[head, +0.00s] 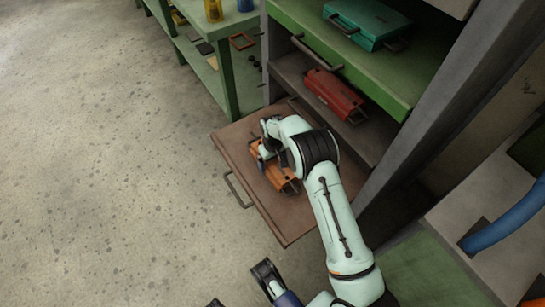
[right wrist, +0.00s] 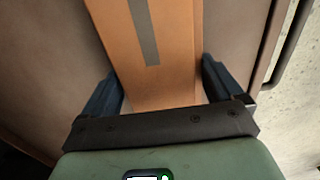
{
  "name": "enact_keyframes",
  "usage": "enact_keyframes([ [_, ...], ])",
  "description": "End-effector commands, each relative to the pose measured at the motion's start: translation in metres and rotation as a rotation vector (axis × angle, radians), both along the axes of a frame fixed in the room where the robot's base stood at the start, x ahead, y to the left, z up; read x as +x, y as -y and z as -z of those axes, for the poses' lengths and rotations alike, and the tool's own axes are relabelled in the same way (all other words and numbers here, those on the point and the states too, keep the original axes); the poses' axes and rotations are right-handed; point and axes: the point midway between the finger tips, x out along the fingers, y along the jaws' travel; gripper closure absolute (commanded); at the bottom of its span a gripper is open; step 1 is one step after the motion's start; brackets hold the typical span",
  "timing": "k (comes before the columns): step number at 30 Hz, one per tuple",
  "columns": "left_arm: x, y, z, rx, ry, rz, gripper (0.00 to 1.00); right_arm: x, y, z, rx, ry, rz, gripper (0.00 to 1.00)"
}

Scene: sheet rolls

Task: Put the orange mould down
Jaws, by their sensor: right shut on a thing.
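The orange mould (head: 284,182) is a long block at the pulled-out brown drawer (head: 288,226). My right gripper (head: 268,159) is over it from above, partly hidden by its own wrist. In the right wrist view the mould (right wrist: 180,60), with a grey strip along its top, runs between the two dark fingers (right wrist: 163,92), which are shut on it. Whether its underside touches the drawer bottom cannot be told. My left gripper (head: 240,285) shows only in part at the bottom edge, its dark fingertips apart and nothing seen between them.
A red mould (head: 334,94) lies on the shelf level behind the drawer. A teal mould (head: 367,20) lies on the green level above. A grey post (head: 440,85) stands right of the drawer. A green workbench (head: 228,75) is at the back left. The floor at left is clear.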

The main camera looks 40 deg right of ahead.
Motion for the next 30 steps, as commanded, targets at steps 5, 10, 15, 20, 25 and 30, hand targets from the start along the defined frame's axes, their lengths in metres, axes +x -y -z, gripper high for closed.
enact_keyframes([
  [5,0.0,0.0,0.0,0.0,-0.001,-0.001,0.0,0.004,0.001,-0.005,-0.002,0.013,0.0,0.92],
  [10,-0.001,-0.001,0.001,0.0,-0.004,-0.001,0.0,0.004,0.001,-0.004,-0.002,0.013,0.0,0.92],
  [15,-0.003,-0.001,0.002,0.0,-0.008,-0.002,0.0,0.001,0.0,0.001,0.0,0.003,0.0,0.0],
  [20,-0.003,-0.001,0.002,0.0,-0.008,-0.002,0.0,0.001,0.0,0.001,0.0,0.003,0.0,0.0],
  [25,0.003,0.0,-0.005,0.0,0.011,0.0,0.0,0.001,0.0,-0.011,-0.001,0.005,-0.001,0.0],
  [30,0.019,0.002,-0.02,0.005,0.065,0.003,0.0,0.002,0.0,-0.046,-0.001,0.008,-0.001,0.0],
])
